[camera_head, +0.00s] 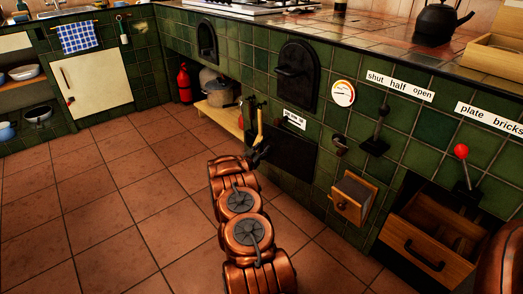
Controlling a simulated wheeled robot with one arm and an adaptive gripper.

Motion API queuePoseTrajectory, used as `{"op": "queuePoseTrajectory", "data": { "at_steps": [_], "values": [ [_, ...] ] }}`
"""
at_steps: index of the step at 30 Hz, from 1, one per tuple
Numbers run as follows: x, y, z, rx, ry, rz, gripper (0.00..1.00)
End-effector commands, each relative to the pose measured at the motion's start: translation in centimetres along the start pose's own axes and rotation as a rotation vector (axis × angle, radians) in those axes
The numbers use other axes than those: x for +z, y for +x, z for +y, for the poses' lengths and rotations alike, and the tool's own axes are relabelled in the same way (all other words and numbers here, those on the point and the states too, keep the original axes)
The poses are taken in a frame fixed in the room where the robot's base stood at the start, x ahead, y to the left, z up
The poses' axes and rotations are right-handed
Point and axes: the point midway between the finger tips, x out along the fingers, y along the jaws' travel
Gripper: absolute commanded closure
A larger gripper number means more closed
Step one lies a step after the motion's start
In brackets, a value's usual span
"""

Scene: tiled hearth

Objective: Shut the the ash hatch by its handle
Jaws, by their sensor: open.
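A dark, flat rectangular panel or opening (290,158) sits low in the green tiled front, under a small white label too small to read. It may be the ash hatch; I cannot tell how far open it is, and its handle is not clear. Above it is a black arched door (297,78) with a protruding handle. My copper arm reaches up from the bottom middle. My dark gripper (261,153) is at its far end, in front of the left side of the dark panel. It is open, and no held object shows. Whether it touches anything is unclear.
A yellow-handled tool (259,126) stands close to my gripper. A low wooden shelf (222,118) with pots is behind left. A small wooden drawer (352,197) and a larger open drawer (425,245) stick out at right. The tiled floor (110,200) at left is clear.

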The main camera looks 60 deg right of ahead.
Motion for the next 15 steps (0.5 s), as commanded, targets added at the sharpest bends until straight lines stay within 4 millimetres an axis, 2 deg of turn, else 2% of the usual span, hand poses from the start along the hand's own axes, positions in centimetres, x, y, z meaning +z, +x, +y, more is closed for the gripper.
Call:
{"op": "queuePoseTrajectory", "data": {
  "at_steps": [2, 12, 15],
  "values": [
    [-0.01, -0.01, -0.01, 0.0, 0.0, 0.0, 0.63],
    [0.0, -0.02, -0.01, 0.0, 0.0, 0.0, 0.98],
    [-0.01, -0.02, 0.0, 0.0, 0.0, 0.0, 1.0]
  ]
}}
